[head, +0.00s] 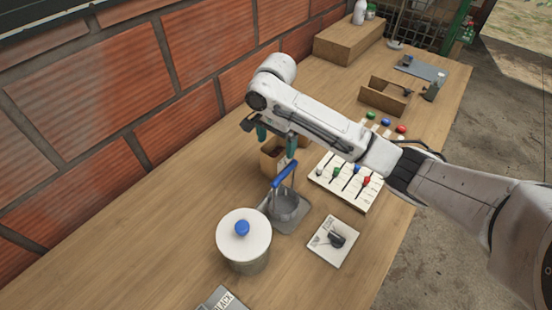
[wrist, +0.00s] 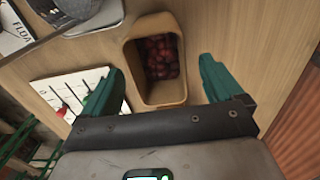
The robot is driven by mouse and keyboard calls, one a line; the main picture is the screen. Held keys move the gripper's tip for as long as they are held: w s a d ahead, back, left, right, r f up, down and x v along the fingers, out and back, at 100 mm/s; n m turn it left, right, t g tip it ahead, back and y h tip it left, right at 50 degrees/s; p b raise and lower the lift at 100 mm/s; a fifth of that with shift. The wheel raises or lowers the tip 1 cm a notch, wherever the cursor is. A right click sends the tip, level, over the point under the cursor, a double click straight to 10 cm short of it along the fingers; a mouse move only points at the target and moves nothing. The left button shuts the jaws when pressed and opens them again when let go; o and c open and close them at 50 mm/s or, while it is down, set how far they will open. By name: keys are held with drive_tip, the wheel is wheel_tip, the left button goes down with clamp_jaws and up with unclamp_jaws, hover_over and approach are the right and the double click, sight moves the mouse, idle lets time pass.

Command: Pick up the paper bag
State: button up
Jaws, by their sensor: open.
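The paper bag (head: 270,161) is a tan, open-topped holder standing on the wooden bench, partly hidden by my gripper in the head view. In the wrist view the bag (wrist: 166,97) shows from above, with dark red cherries inside. My gripper (head: 277,143) hangs over the bag with its green fingers pointing down. In the wrist view my gripper (wrist: 160,80) is open, with one finger on each side of the bag's near end. Nothing is held. I cannot tell how high the fingertips are above the bench.
A grey metal piece with a blue handle (head: 286,208) stands close in front of the bag. A lidded jar (head: 243,243), a white slider board (head: 345,182) and a card with a black knob (head: 333,241) are nearby. A brick wall (head: 150,70) runs along the back.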

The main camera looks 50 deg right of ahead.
sight(276, 150)
drive_tip(key=shift+s+f, duration=0.1)
drive_tip(key=shift+f, duration=1.8)
drive_tip(key=shift+c, duration=0.2)
drive_tip(key=c, duration=1.1)
drive_tip(key=shift+r, duration=0.1)
